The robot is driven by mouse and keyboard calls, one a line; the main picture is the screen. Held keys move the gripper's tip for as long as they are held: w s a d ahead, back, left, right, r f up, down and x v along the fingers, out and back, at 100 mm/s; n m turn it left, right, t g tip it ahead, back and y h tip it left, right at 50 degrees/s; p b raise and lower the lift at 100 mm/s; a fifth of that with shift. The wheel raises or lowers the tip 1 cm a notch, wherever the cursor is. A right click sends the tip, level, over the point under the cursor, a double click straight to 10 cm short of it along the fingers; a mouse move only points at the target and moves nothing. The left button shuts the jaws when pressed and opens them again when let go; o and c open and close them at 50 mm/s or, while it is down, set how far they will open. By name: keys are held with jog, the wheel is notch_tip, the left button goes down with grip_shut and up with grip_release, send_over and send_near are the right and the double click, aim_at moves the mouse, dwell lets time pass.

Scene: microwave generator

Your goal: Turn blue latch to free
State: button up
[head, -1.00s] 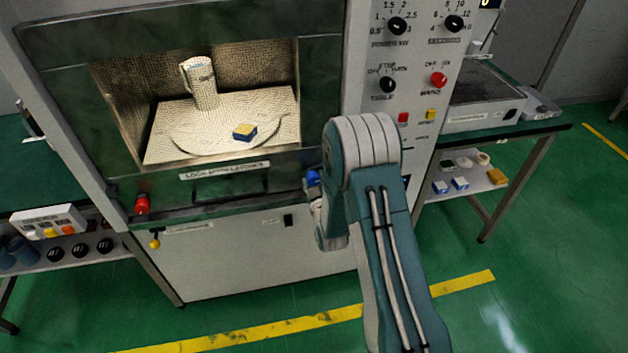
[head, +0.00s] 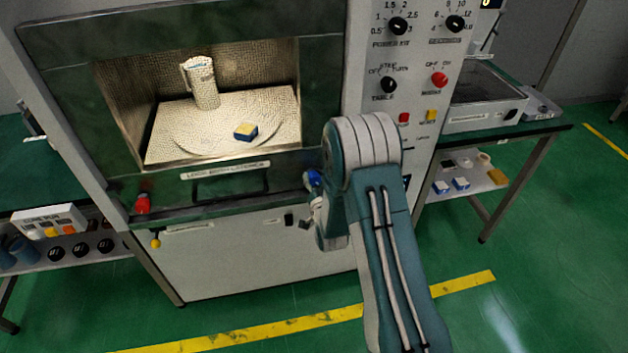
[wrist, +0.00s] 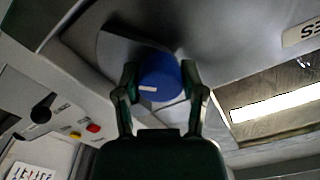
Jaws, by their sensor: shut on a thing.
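In the head view the blue latch (head: 314,179) shows only in part at the lower right of the microwave door, beside my arm. My arm hides most of my gripper there. A red latch (head: 142,204) sits at the door's lower left. A label strip (head: 225,170) lies along the door's lower edge, above a dark handle.
Knobs and buttons fill the panel (head: 420,80) at the right. Side tables flank the machine.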

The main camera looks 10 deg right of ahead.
jog(key=shift+f+m, duration=0.15)
jog(key=shift+m, duration=1.25)
jog(key=o, duration=1.2)
jog(key=shift+c, duration=0.2)
jog(key=shift+s, duration=0.15)
jog(key=s, duration=1.1)
jog(key=shift+s, duration=0.35)
